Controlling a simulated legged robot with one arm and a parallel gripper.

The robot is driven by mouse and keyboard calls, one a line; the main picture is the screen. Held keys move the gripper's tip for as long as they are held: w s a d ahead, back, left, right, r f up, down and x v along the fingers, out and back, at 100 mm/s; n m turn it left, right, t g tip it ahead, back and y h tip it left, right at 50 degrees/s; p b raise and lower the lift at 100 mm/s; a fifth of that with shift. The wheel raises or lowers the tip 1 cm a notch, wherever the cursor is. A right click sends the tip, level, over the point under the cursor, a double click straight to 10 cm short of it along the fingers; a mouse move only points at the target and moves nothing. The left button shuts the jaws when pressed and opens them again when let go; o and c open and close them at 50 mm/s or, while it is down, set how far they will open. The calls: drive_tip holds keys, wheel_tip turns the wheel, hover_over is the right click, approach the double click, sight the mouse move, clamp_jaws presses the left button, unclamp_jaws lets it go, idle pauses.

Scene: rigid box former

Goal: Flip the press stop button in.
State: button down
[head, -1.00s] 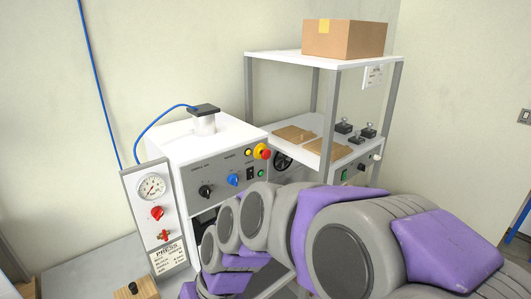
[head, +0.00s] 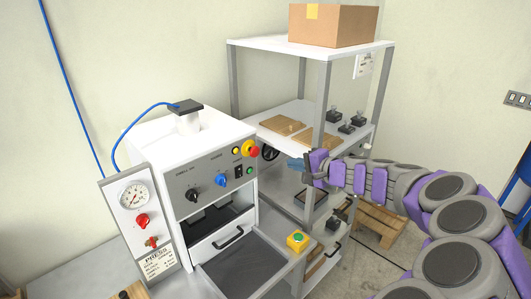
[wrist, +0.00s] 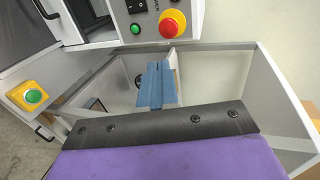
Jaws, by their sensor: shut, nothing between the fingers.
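The press stop button (head: 251,149) is a red mushroom head on a yellow collar at the right end of the press's grey control panel (head: 210,180). In the wrist view the stop button (wrist: 172,22) is at the top, just right of centre. My gripper (head: 291,163) is to the right of the button in the head view, apart from it, with the arm reaching in from the right. In the wrist view the blue fingers of my gripper (wrist: 156,72) are together and empty, pointing up the picture below the button. Whether the button is in or out cannot be told.
A yellow box with a green button (head: 298,240) stands lower at the front. The shelf rack (head: 235,85) stands behind my gripper.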

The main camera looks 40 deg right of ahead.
drive_tip(key=shift+a, duration=0.25)
approach(257, 153)
drive_tip(key=x, duration=0.5)
drive_tip(key=shift+w+a+f+b, duration=0.1)
drive_tip(key=shift+w+f+b, duration=0.05)
drive_tip(key=shift+f+b, duration=0.2)
drive_tip(key=shift+w+r, duration=0.1)
drive_tip(key=shift+w, duration=0.55)
